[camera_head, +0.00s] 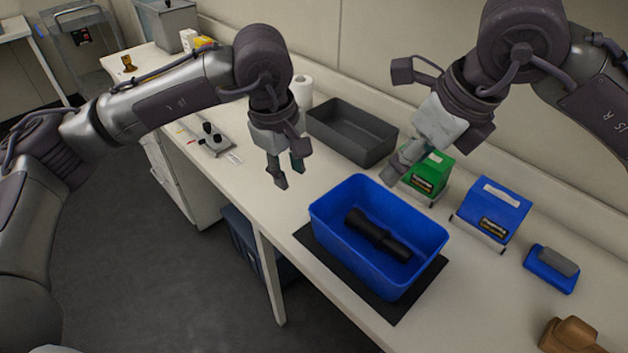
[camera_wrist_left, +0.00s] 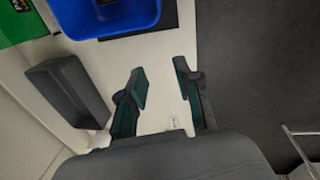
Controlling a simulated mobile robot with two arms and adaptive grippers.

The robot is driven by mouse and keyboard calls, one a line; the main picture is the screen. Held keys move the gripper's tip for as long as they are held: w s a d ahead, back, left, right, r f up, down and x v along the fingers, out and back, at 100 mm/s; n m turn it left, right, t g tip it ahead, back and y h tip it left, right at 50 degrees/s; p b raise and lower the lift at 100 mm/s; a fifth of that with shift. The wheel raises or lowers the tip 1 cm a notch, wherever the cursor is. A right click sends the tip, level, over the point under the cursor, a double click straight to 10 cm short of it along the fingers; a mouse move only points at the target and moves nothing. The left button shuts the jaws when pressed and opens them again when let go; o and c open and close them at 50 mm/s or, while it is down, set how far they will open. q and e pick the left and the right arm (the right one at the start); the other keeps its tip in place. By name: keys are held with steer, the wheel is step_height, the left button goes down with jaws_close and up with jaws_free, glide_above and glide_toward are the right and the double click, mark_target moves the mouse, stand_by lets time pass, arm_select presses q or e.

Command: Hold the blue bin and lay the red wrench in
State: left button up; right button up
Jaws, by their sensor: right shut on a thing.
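The blue bin (camera_head: 342,245) stands upright on a black mat (camera_head: 312,240), with a black flashlight-like object (camera_head: 377,236) lying inside. The bin's edge also shows at the top of the left wrist view (camera_wrist_left: 110,25). No red wrench is visible in either view. My left gripper (camera_head: 287,174) is open and empty above the counter, to the left of the bin and apart from it; its spread fingers show in the left wrist view (camera_wrist_left: 159,72). My right gripper (camera_head: 395,172) is above and behind the bin, in front of a green box. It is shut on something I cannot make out.
The green box (camera_head: 431,178), a blue box (camera_head: 492,212) and a small blue block with a grey top (camera_head: 552,268) line the back right. A dark grey tray (camera_head: 345,145) lies behind my left gripper. A brown object (camera_head: 572,336) is at the lower right.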

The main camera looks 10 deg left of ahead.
arm_select(q)
steer(key=r+m, duration=0.1)
steer(key=r, duration=0.1)
glide_above(317, 218)
steer(key=shift+g, duration=0.4)
step_height(317, 218, down, 12)
steer(key=shift+w, duration=0.1)
jaws_close()
